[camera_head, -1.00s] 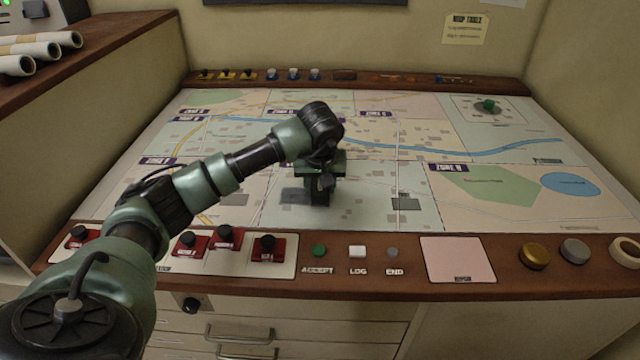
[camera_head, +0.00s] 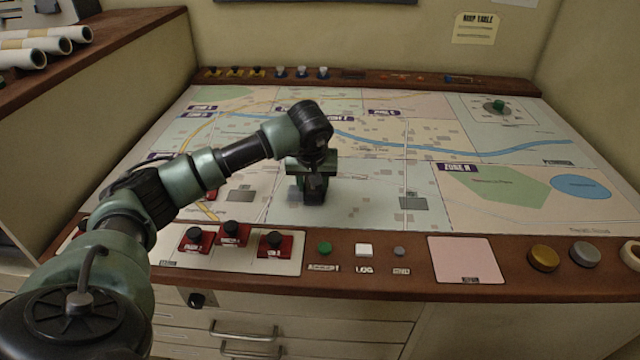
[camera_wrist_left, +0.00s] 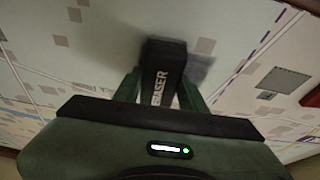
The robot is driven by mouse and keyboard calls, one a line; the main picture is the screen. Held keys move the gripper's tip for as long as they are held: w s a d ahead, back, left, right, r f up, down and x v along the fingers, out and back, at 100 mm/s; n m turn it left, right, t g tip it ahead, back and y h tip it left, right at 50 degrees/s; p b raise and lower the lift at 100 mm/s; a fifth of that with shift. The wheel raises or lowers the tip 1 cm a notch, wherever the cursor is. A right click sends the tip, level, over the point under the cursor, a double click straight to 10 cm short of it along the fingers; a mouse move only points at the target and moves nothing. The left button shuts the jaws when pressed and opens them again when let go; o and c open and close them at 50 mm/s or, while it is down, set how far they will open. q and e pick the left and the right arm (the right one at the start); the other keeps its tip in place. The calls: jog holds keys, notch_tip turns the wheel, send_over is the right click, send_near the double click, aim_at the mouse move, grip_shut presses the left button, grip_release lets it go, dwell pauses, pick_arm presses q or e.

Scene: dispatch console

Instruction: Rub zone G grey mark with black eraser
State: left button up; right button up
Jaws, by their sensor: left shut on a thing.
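My left gripper (camera_head: 313,188) is shut on the black eraser (camera_wrist_left: 163,68), whose white lettering shows in the left wrist view. The eraser is low over the pale map table (camera_head: 360,215), left of a printed dark grey rectangle (camera_head: 413,203). I cannot tell for sure whether it touches the surface. A blurred grey patch (camera_wrist_left: 199,69) shows just right of the eraser in the left wrist view; it may be the grey mark or a shadow. The gripper and eraser hide part of this area. The zone G label cannot be made out. My right gripper is not in view.
The front wooden ledge carries red switches (camera_head: 233,233), a green button (camera_head: 324,249), a pink pad (camera_head: 466,260) and round knobs (camera_head: 543,257). The map right of the gripper is clear.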

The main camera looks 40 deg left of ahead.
aim_at(299, 194)
pick_arm(q)
jog(key=shift+s+a+f, duration=0.1)
jog(key=shift+s+a, duration=0.2)
jog(key=shift+a, duration=0.2)
jog(key=shift+s+a+f, duration=0.1)
jog(key=shift+s+a, duration=0.2)
jog(key=shift+a, duration=0.2)
jog(key=shift+s+a+b, duration=0.25)
jog(key=shift+s+a, duration=0.4)
jog(key=shift+a, duration=0.3)
jog(key=shift+s+a+b, duration=0.25)
jog(key=shift+s+a, duration=0.35)
jog(key=shift+a, duration=0.35)
jog(key=shift+r, duration=0.1)
jog(key=shift+w+d+r+p, duration=0.1)
jog(key=shift+w+d+p, duration=0.2)
jog(key=shift+w+d, duration=0.3)
jog(key=shift+w+d+p, duration=0.25)
jog(key=shift+w+d, duration=0.1)
jog(key=shift+d, duration=0.4)
jog(key=shift+w+d, duration=0.5)
jog(key=shift+d, duration=0.35)
jog(key=shift+w+d, duration=0.45)
jog(key=shift+d, duration=0.4)
